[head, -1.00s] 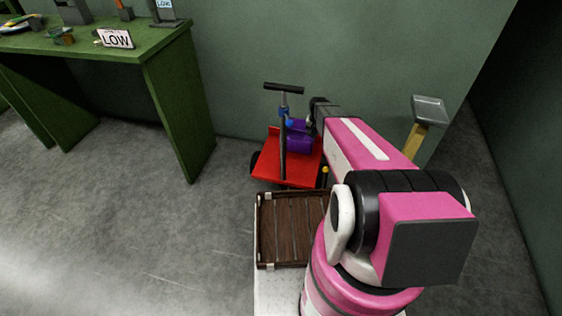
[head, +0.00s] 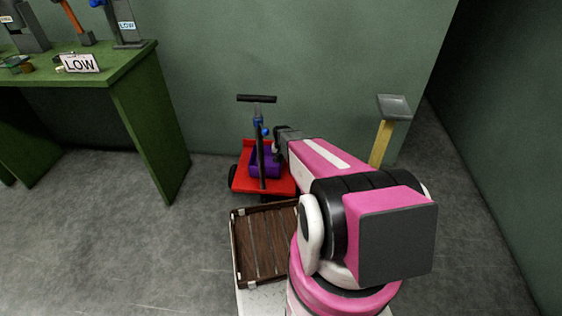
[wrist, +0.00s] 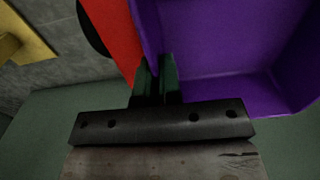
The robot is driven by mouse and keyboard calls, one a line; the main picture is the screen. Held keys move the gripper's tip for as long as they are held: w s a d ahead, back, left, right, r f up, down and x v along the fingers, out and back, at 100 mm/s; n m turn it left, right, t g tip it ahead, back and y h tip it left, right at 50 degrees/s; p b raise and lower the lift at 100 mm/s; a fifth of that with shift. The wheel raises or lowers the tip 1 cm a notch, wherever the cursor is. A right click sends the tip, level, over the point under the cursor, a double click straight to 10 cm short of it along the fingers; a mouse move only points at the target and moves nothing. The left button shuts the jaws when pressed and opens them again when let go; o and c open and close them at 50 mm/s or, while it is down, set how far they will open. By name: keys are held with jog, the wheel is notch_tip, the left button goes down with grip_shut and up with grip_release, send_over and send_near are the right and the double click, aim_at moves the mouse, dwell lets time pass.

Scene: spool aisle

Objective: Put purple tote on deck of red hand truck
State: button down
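The purple tote (head: 265,163) is at the deck of the red hand truck (head: 244,181), behind its upright handle post in the head view. It looks level and low over the deck; whether it rests fully on it I cannot tell. In the wrist view the tote (wrist: 225,45) fills the upper right, with the red deck (wrist: 115,35) at its left. My gripper (wrist: 158,72) has its two dark fingers close together at the tote's side wall and looks shut on it. In the head view the fingers are hidden behind the post and tote.
A brown slatted tray (head: 262,247) is in front of the hand truck. A yellow post with a grey top (head: 393,107) stands to the right near the wall. Floor between bench and truck is clear.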

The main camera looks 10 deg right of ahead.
jog(key=shift+f, duration=0.65)
jog(key=c, duration=1.3)
grip_release()
jog(key=shift+f, duration=0.15)
notch_tip(320, 180, up, 12)
jog(key=shift+r, duration=0.2)
